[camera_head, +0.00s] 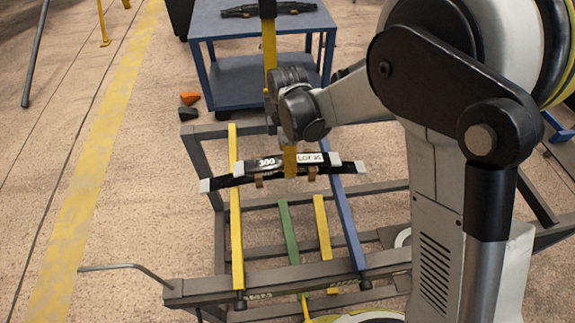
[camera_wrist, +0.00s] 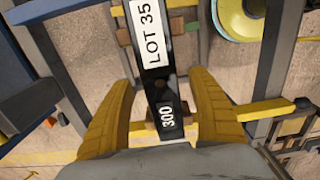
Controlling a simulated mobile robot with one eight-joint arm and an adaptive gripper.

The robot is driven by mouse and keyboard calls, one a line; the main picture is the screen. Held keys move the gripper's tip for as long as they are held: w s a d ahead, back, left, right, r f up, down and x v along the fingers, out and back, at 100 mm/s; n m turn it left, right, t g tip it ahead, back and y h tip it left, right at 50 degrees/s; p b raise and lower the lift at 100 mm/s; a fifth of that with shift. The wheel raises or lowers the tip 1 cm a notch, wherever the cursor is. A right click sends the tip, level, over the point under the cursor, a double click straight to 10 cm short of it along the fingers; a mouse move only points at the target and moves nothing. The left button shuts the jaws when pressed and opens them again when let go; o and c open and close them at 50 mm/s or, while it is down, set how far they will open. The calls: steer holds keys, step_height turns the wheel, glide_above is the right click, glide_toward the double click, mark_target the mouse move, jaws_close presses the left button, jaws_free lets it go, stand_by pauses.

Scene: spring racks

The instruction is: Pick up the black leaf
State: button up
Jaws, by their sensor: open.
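The fingers stand apart on either side of the leaf, with visible gaps. In the head view my gripper (camera_head: 290,160) is at the leaf's middle, one yellow finger in front of it. The far finger is hidden there. Small brown blocks (camera_head: 259,181) show at the leaf.
The rack has a yellow bar (camera_head: 236,220), a blue bar (camera_head: 345,220) and shorter green (camera_head: 289,232) and yellow bars between them. A blue cart (camera_head: 225,25) behind carries another dark leaf-like piece (camera_head: 268,9). Orange and dark blocks (camera_head: 189,98) lie on the floor.

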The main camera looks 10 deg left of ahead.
steer(key=shift+f, duration=0.35)
steer(key=shift+r, duration=0.1)
steer(key=c, duration=1.4)
steer(key=shift+o, duration=0.2)
